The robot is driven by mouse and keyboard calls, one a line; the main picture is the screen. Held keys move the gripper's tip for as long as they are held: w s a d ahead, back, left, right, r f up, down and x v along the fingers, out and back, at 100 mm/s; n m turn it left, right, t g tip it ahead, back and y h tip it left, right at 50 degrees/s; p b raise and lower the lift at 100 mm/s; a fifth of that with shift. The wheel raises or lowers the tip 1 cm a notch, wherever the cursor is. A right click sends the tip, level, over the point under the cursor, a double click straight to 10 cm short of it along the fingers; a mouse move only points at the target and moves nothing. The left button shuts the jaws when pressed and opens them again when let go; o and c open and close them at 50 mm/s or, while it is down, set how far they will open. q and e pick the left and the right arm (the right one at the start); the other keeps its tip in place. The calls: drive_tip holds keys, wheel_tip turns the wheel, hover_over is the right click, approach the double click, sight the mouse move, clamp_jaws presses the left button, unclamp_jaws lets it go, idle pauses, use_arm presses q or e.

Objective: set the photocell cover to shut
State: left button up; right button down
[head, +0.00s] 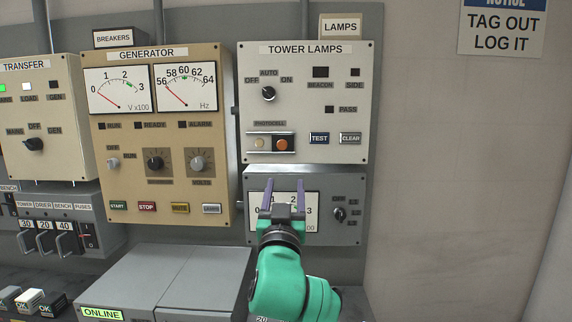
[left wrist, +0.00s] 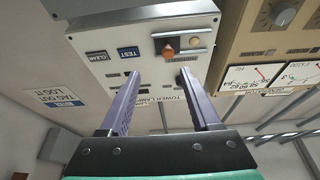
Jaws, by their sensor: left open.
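The tower lamps panel (head: 303,95) is a cream box on the wall. Under its photocell label is a small plate with a pale round cell (head: 259,141) at left, uncovered, and a dark cover with an orange knob (head: 282,144) at right. In the left wrist view, upside down, the knob (left wrist: 168,50) stands out beside the pale cell (left wrist: 195,41). My left gripper (head: 284,187) is open and empty, its fingers pointing up below the knob and apart from it. It also shows in the left wrist view (left wrist: 160,76). My right gripper is not in view.
TEST (head: 319,139) and CLEAR (head: 350,139) buttons sit right of the cover. A grey meter box (head: 347,235) is behind my left gripper. The generator panel (head: 160,135) stands at left. A grey cabinet (head: 180,275) juts out below.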

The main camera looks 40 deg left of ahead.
sight(282, 146)
use_arm(q)
drive_tip(key=shift+n, duration=0.3)
drive_tip(key=p+x, duration=0.2)
drive_tip(key=x, duration=0.3)
drive_tip(key=s+r+p+x, duration=0.1)
drive_tip(key=p+x, duration=0.1)
drive_tip(key=x, duration=0.2)
drive_tip(key=a+p+x, duration=0.1)
drive_tip(key=p+x, duration=0.1)
drive_tip(key=x, duration=0.3)
drive_tip(key=shift+a+r, duration=0.2)
drive_tip(key=shift+r, duration=0.15)
drive_tip(key=shift+y, duration=0.3)
clamp_jaws()
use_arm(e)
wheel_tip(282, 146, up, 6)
use_arm(q)
drive_tip(key=shift+f, duration=0.1)
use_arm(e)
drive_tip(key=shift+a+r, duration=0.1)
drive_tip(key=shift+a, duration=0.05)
